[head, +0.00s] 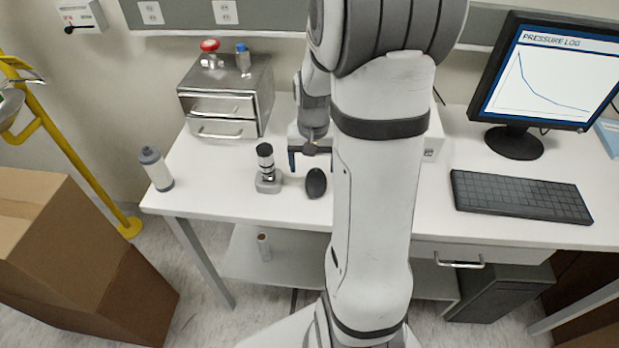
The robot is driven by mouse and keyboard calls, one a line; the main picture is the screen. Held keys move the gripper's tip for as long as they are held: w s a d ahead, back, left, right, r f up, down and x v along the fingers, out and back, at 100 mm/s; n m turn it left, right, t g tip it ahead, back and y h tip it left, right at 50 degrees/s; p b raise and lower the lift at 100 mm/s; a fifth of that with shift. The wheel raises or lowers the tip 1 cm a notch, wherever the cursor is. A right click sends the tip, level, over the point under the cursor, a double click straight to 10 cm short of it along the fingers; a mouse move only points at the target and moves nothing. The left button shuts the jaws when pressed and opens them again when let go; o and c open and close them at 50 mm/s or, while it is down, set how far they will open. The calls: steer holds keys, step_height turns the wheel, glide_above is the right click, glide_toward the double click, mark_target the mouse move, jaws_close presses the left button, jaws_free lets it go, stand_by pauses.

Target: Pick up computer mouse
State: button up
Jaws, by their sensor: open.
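A black computer mouse (316,183) lies on the white table, just left of my arm's large white link. My gripper (307,160) is above and behind the mouse, pointing down at the table. One blue-tipped finger shows on its left side; the other side is partly hidden by my arm. It is open and appears apart from the mouse, with nothing seen between the fingers.
A small grey device with a black top (267,170) stands close left of the mouse. A metal drawer box (227,95) stands behind left, a grey bottle (156,169) at the left edge. A keyboard (520,196) and monitor (548,75) are right. The table front (230,204) is clear.

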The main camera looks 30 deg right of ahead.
mark_target(316, 179)
steer(key=f, duration=0.2)
steer(key=f+p, duration=0.1)
steer(key=f, duration=0.3)
steer(key=shift+s+d, duration=0.1)
steer(key=shift+d, duration=0.3)
steer(key=shift+r, duration=0.1)
steer(key=c, duration=1.1)
